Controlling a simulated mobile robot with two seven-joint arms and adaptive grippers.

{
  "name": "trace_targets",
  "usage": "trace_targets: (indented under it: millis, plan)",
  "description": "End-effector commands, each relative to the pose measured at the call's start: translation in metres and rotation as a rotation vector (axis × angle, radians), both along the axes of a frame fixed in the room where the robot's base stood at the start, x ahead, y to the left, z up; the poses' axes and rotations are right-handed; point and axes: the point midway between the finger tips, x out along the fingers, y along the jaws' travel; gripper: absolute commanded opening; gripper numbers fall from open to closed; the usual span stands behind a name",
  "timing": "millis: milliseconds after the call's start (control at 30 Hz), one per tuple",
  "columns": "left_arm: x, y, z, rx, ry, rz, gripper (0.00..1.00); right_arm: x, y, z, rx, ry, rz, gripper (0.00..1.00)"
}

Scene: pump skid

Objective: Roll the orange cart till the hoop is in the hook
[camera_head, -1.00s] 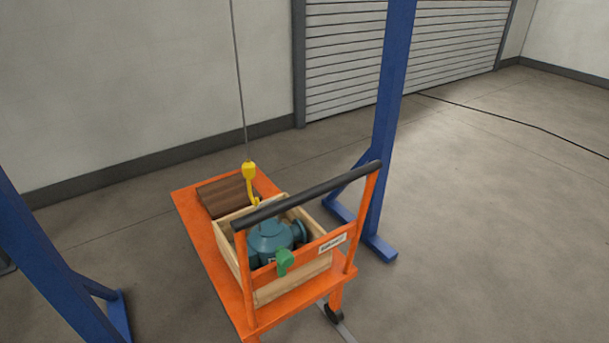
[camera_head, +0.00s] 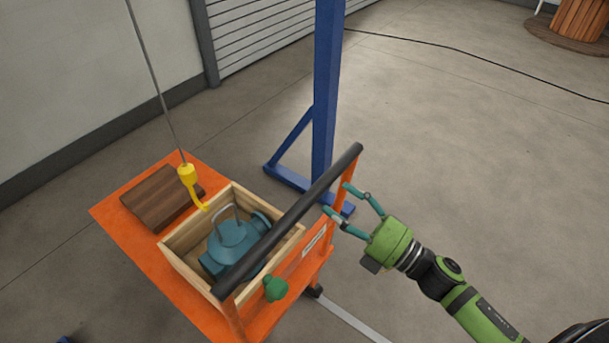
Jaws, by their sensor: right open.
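The orange cart (camera_head: 130,218) stands at the left of the head view, its black push bar (camera_head: 290,218) toward me. A wooden crate (camera_head: 183,262) on it holds a teal pump (camera_head: 232,245) with a grey hoop (camera_head: 222,218) on top. The yellow hook (camera_head: 189,182) hangs on a cable just beyond the hoop, and they look apart; the depth gap is hard to tell. My right gripper (camera_head: 337,198) is open and empty, its fingers close to the right end of the push bar and its orange post. Whether they touch is unclear. My left gripper is out of view.
A brown wooden block (camera_head: 160,198) lies on the cart beyond the crate. A blue gantry post (camera_head: 325,100) with its braced foot stands just behind the cart's right side. A black cable (camera_head: 450,47) crosses the floor. The floor at right is mostly clear.

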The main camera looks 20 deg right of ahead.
Motion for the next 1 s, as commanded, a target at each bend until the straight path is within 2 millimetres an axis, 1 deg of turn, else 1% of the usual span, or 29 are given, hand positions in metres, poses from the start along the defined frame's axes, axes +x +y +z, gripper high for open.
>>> trace_targets:
  millis: [233, 400, 533, 767, 800, 867, 900, 933, 967, 1000]
  plan:
    - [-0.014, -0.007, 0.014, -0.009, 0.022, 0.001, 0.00, 0.029, 0.022, 0.011, 0.004, -0.001, -0.002, 0.64]
    - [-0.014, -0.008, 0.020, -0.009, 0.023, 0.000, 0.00, 0.046, 0.034, 0.013, 0.004, 0.003, -0.004, 0.64]
    - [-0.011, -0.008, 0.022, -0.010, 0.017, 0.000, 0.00, 0.051, 0.039, 0.013, 0.003, 0.004, -0.002, 0.64]
    - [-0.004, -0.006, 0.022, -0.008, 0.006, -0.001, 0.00, 0.051, 0.039, 0.011, 0.003, 0.005, -0.003, 0.64]
    - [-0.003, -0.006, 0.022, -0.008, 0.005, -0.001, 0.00, 0.051, 0.039, 0.011, 0.003, 0.005, -0.003, 0.60]
    - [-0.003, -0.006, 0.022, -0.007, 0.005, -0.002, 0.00, 0.051, 0.039, 0.012, 0.003, 0.005, -0.003, 0.36]
    - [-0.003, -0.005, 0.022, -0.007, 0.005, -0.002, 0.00, 0.051, 0.039, 0.012, 0.003, 0.005, -0.003, 0.20]
    - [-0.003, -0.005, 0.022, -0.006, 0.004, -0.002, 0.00, 0.051, 0.039, 0.012, 0.003, 0.005, -0.003, 0.08]
    - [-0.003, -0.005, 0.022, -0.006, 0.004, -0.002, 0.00, 0.051, 0.039, 0.012, 0.003, 0.005, -0.003, 0.00]
    - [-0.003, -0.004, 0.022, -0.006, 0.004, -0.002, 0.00, 0.051, 0.039, 0.012, 0.003, 0.005, -0.003, 0.00]
